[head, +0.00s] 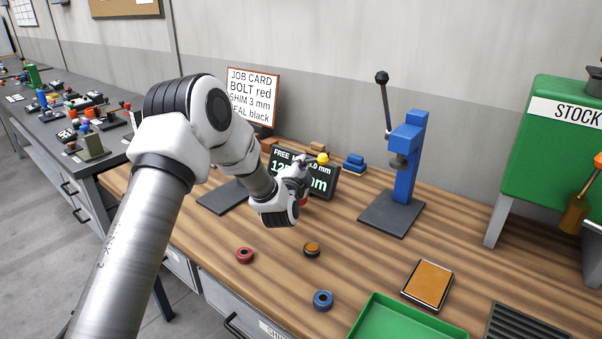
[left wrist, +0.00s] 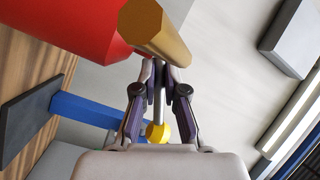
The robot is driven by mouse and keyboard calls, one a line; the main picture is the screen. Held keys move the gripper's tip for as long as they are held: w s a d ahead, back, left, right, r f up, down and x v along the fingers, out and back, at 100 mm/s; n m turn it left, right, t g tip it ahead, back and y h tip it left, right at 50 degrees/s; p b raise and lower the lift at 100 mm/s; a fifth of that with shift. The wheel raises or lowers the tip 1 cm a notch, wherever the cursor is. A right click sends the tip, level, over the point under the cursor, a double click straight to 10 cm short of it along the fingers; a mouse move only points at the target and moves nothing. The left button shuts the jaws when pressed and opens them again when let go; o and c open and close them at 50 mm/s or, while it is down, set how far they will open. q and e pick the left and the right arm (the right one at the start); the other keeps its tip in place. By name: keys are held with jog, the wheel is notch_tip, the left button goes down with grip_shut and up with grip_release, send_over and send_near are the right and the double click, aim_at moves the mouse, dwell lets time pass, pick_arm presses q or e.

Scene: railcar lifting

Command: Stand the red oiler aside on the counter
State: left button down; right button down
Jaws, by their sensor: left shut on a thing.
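The red oiler (head: 305,201) shows only as a small red patch beside my left wrist in the head view, in front of the dark display. In the left wrist view its red body (left wrist: 70,30) fills the top left, with a brass neck (left wrist: 155,30), a thin steel spout and a yellow ball tip (left wrist: 158,132). My left gripper (head: 307,164) is shut on the thin spout, between neck and yellow tip; its fingers also show in the left wrist view (left wrist: 160,75). I cannot tell whether the oiler's base touches the wooden counter (head: 390,275). My right gripper is out of view.
A blue press (head: 405,165) with a lever stands right of the display (head: 325,182). Red (head: 245,256), dark-orange (head: 312,249) and blue (head: 323,300) rings lie in front. A green tray (head: 385,320), tan pad (head: 428,284) and green STOCK box (head: 550,150) are at right. Bare counter lies between rings and press.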

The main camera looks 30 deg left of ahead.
pick_arm(q)
jog(key=f, duration=0.3)
jog(key=shift+w+a+f+p, duration=0.15)
jog(key=shift+a+f+p, duration=0.15)
jog(key=shift+f+p, duration=0.1)
jog(key=shift+d+f, duration=0.15)
jog(key=c, duration=1.2)
grip_release()
jog(key=shift+c, duration=0.2)
jog(key=shift+r, duration=0.25)
jog(key=b+v, duration=0.3)
jog(key=v, duration=0.9)
